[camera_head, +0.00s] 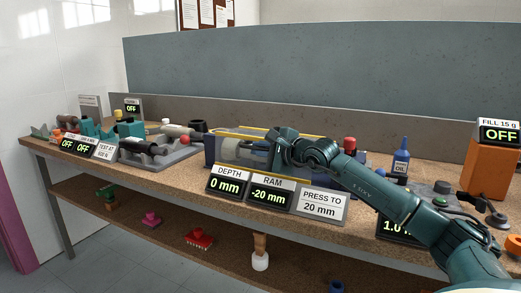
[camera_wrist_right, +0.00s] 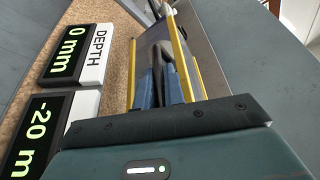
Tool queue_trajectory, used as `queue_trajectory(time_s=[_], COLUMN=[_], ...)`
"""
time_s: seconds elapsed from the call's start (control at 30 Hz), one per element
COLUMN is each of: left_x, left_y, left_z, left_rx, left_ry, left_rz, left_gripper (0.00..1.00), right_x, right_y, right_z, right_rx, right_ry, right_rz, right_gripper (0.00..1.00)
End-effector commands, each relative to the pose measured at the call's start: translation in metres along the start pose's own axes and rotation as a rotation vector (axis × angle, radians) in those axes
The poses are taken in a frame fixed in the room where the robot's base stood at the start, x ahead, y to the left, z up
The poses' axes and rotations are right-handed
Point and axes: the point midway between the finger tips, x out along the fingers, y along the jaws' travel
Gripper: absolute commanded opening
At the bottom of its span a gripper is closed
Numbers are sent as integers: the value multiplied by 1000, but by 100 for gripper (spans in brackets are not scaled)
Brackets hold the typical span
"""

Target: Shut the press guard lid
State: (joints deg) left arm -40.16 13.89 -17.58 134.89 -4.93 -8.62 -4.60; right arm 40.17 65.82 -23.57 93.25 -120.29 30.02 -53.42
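The press (camera_head: 210,150) stands on the bench left of centre, with a dark blue body and a grey cylinder inside. Its guard lid has yellow edges; one yellow strip (camera_head: 240,131) runs along the top rear and another along the lower front. The yellow bars also show in the right wrist view (camera_wrist_right: 184,58), beside a grey panel. I cannot tell the lid's exact angle. My right gripper (camera_head: 273,146) is at the press's right part, between or close to the yellow edges. Its fingertips are hard to make out, and contact cannot be told. My left gripper is not in view.
Signs reading DEPTH 0 mm (camera_head: 226,181), RAM -20 mm (camera_head: 269,194) and PRESS TO 20 mm (camera_head: 319,205) stand before the press. A blue oil bottle (camera_head: 401,163) and an orange dispenser (camera_head: 488,168) are to the right. Other fixtures (camera_head: 160,150) stand left.

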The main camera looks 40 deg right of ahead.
Motion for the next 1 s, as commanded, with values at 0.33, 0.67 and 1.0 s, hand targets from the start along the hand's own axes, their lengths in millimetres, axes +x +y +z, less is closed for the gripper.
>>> queue_trajectory(time_s=[0.33,0.67,1.0], left_x=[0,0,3], left_y=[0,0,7], left_z=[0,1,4], left_rx=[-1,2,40], left_ry=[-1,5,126], left_rz=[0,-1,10], left_gripper=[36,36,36], right_x=[0,-12,-61], right_y=[0,1,4], right_z=[0,-2,-6], right_rx=[1,-2,-6], right_ry=[0,4,8], right_rz=[-1,0,-1], right_gripper=[33,33,33])
